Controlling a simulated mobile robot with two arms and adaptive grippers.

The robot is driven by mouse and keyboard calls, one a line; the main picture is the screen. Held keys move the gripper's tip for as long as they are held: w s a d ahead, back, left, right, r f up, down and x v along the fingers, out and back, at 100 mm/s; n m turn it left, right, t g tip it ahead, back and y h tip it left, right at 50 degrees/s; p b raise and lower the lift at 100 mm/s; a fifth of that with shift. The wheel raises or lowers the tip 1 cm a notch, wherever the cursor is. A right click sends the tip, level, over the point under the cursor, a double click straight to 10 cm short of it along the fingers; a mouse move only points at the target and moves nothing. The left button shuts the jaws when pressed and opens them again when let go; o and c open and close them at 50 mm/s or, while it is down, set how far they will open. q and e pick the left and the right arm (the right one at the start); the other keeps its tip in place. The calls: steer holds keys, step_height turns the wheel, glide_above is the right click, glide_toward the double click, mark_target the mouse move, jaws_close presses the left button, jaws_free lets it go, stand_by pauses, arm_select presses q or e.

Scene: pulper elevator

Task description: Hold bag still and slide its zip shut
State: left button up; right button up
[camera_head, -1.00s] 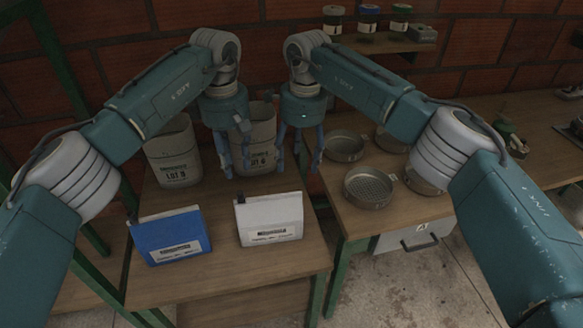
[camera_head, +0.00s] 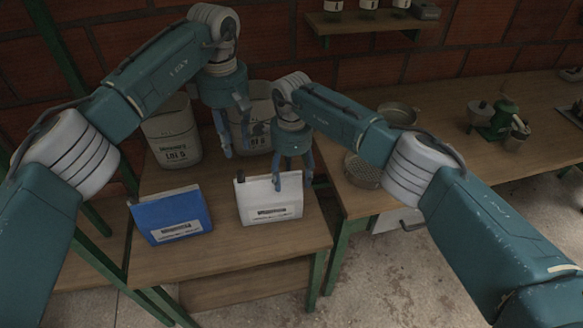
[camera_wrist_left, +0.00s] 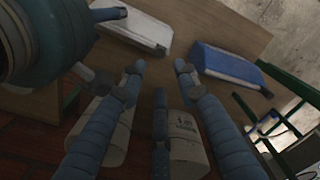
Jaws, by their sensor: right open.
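A white bag (camera_head: 270,208) with a printed label stands on the wooden table, with a small dark piece (camera_head: 240,177) at its top left corner. A blue bag (camera_head: 172,220) stands to its left, also with a dark piece at its top left. My right gripper (camera_head: 292,182) is open at the white bag's top edge, right of its middle; whether it touches is unclear. My left gripper (camera_head: 237,148) is open and empty, in front of the bins and above the table. The left wrist view shows its spread fingers (camera_wrist_left: 158,75), the white bag (camera_wrist_left: 138,28) and the blue bag (camera_wrist_left: 230,66).
Two labelled bins, the left one (camera_head: 172,135) and the right one (camera_head: 258,128), stand behind the bags. A side table at right holds round metal sieves (camera_head: 362,170) and a green device (camera_head: 503,118). The table front is clear.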

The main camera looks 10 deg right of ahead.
mark_target(240, 172)
jaws_close()
arm_select(q)
steer(key=shift+o, duration=0.5)
steer(key=shift+s+a+f+n+h, duration=0.1)
steer(key=shift+a+f+n+h, duration=0.1)
steer(key=shift+a+n+h, duration=0.5)
arm_select(e)
steer(key=shift+d, duration=0.1)
arm_select(q)
steer(key=a+r+n+h, duration=0.1)
steer(key=a+n+h, duration=0.2)
steer(key=a+n, duration=0.15)
arm_select(e)
steer(key=shift+s, duration=0.1)
arm_select(q)
steer(key=shift+n, duration=0.35)
steer(key=x, duration=0.7)
steer(key=d+x, duration=0.1)
steer(key=x, duration=0.3)
steer(key=shift+d+f, duration=0.1)
steer(key=shift+f, duration=0.05)
arm_select(e)
steer(key=shift+f, duration=0.1)
arm_select(q)
jaws_close()
